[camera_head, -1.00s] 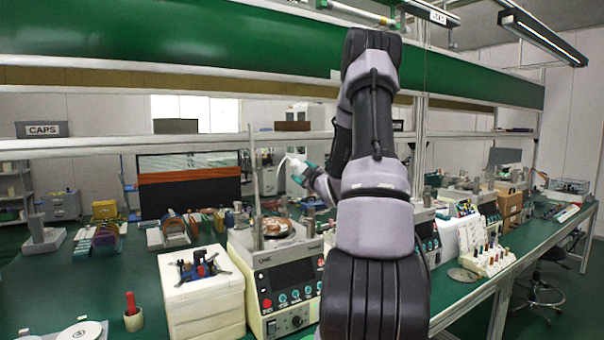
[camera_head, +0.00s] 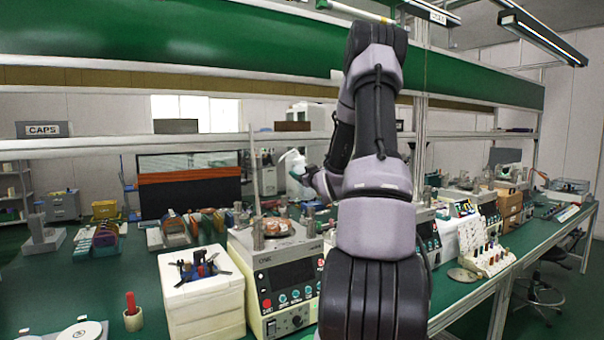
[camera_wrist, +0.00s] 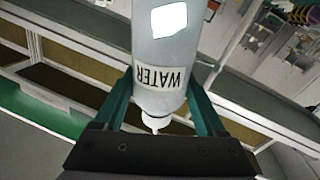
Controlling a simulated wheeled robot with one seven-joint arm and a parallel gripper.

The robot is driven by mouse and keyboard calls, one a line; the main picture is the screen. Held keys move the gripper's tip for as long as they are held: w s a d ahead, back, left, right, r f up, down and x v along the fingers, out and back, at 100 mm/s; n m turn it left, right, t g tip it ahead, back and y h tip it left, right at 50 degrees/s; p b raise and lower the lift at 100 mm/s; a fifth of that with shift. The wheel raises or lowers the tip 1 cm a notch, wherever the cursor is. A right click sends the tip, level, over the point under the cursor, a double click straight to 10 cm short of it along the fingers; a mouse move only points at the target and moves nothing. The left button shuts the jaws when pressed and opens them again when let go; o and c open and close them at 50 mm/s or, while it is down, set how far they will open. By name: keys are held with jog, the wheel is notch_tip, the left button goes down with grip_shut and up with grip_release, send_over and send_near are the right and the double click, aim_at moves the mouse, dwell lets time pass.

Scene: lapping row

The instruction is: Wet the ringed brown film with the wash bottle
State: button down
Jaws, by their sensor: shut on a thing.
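A white wash bottle (camera_head: 297,178) with a bent spout is in my gripper (camera_head: 305,172), above the back of the bench. In the wrist view the bottle (camera_wrist: 166,62) carries a label reading WATER, and the green fingers of my gripper (camera_wrist: 163,112) are shut on its two sides. Below the bottle in the head view, a lapping machine (camera_head: 285,275) has a round plate with copper-brown parts (camera_head: 278,227) on top. I cannot make out a ringed brown film; it is too small or hidden.
A white foam block (camera_head: 203,295) with dark tools stands left of the machine. A red-handled tool in a small pot (camera_head: 132,313) stands further left. A shelf (camera_head: 90,148) runs behind. More machines and a rack of small bottles (camera_head: 488,262) stand right.

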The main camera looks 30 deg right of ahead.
jog(key=shift+a+r+n, duration=0.25)
jog(key=shift+r+n, duration=0.05)
jog(key=shift+r, duration=0.65)
jog(key=shift+d+r+m+g, duration=0.3)
jog(key=shift+d+r+m, duration=1.5)
jog(key=shift+m, duration=0.2)
